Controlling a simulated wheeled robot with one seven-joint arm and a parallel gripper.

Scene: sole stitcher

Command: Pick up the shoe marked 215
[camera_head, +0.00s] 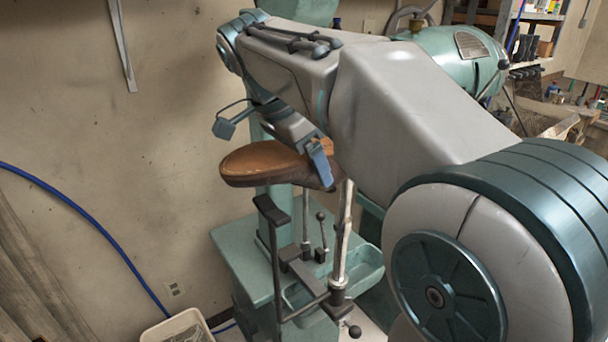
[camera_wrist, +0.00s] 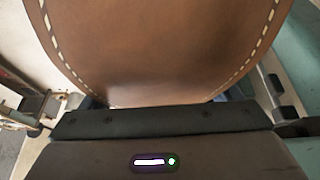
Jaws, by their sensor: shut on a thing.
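In the wrist view the shoe's brown underside (camera_wrist: 160,50), edged with pale stitching, fills most of the picture just past the dark gripper body. No 215 marking shows in either view. The fingertips are mostly hidden in the wrist view.
The green stitcher base (camera_head: 245,255) with levers and a metal post (camera_head: 343,235) stands below and beside the shoe. A wall is behind it, with a blue hose (camera_head: 85,225) at left. A white bin (camera_head: 180,328) is on the floor. Shelves (camera_head: 540,15) stand at the back right.

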